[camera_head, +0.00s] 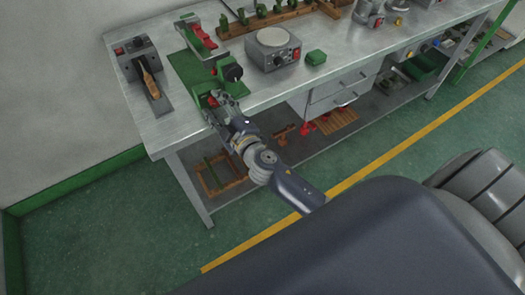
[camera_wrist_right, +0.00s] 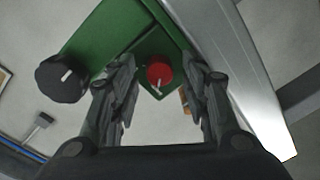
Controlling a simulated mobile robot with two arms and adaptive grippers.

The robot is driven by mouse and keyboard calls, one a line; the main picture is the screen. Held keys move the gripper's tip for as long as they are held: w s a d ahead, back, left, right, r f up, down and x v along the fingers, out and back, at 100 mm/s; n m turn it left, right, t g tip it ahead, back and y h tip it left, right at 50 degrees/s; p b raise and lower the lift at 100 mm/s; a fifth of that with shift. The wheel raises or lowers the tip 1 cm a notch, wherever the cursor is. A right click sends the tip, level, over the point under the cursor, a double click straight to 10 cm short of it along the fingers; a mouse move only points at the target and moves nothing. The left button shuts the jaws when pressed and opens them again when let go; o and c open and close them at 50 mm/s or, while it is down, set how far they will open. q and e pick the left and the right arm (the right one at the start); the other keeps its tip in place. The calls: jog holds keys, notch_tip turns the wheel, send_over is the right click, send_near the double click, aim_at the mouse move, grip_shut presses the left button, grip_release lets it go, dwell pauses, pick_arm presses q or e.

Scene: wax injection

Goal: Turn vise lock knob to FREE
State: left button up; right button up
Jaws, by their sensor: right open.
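The green vise (camera_head: 199,73) stands at the left part of the workbench. A red knob with a white pointer mark (camera_wrist_right: 159,76) sits on its green body in the right wrist view. A larger black knob with a white mark (camera_wrist_right: 62,79) is to its left; it also shows in the head view (camera_head: 231,73). My right gripper (camera_head: 213,101) is at the front of the vise. In the right wrist view its open fingers (camera_wrist_right: 163,95) stand on either side of the red knob, with gaps left and right. Any FREE lettering is too small to read. My left gripper is not in view.
The grey workbench (camera_head: 160,128) also carries a grey device with a wooden-handled tool (camera_head: 150,82) at left, a grey heater-like box (camera_head: 272,50) and a small green block (camera_head: 316,57) at right. A lower shelf holds trays. The floor in front is clear.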

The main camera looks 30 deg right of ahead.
jog(key=m, duration=0.8)
jog(key=s+d+b, duration=0.1)
jog(key=s+b, duration=0.3)
jog(key=s, duration=0.7)
jog(key=s+d+f+g, duration=0.1)
jog(key=s+f+g, duration=0.2)
jog(key=f, duration=1.2)
jog(key=s+d+f+g, duration=0.2)
jog(key=s+f+g, duration=0.1)
jog(key=f, duration=1.3)
jog(key=shift+s+g+h+p, duration=0.35)
jog(key=shift+g+h+p, duration=0.05)
jog(key=shift+g, duration=0.1)
jog(key=shift+d, duration=0.1)
